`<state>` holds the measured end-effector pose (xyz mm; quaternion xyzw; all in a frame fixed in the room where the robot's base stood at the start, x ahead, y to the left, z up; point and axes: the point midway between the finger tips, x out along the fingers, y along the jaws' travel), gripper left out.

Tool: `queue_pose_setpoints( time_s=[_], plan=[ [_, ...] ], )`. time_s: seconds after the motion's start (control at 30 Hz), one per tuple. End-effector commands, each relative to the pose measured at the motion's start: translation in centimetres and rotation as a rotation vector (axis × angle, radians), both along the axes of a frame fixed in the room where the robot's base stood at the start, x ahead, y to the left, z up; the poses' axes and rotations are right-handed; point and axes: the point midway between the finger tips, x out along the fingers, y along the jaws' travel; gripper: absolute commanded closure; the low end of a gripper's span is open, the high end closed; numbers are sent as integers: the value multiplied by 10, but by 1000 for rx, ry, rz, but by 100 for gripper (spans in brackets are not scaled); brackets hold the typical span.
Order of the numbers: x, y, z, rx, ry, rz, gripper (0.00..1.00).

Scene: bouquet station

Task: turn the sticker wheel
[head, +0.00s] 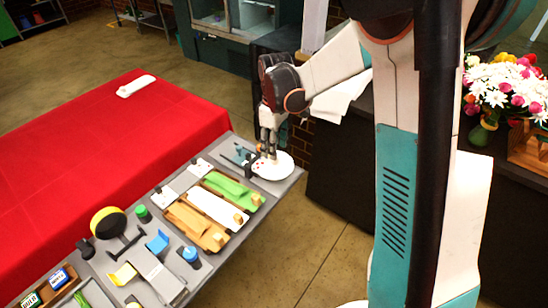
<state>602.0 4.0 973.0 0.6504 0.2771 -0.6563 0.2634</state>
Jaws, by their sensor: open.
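The likely sticker wheel is a white round disc (276,168) lying at the far right corner of the grey table (262,208). Small dark and red marks show on it near my gripper. My gripper (270,152) points down at the disc's left part, with its fingertips at or just above the surface. Whether they touch it I cannot tell. The fingers look slim and hold nothing that I can see. My gripper hides part of the disc's left and back edge.
Left of the disc are small dark tools (238,155) and trays with green (231,190), white and orange rolls. A yellow-black round item (108,222) stands farther left. A red-covered table (100,150) adjoins behind. Flowers (508,88) stand at the right. Floor is free right of the table.

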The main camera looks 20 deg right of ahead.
Motion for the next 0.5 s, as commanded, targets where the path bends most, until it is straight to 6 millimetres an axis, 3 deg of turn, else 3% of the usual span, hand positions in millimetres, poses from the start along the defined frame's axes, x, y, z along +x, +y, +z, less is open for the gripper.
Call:
queue_pose_setpoints(
  time_s=[0.03, 0.2, 0.5],
  plan=[
    [0, 0, -12, 0, 0, 0, 55],
    [0, 1, -33, 0, 0, 0, 55],
    [-1, 1, -43, 0, 0, 0, 55]
  ],
)
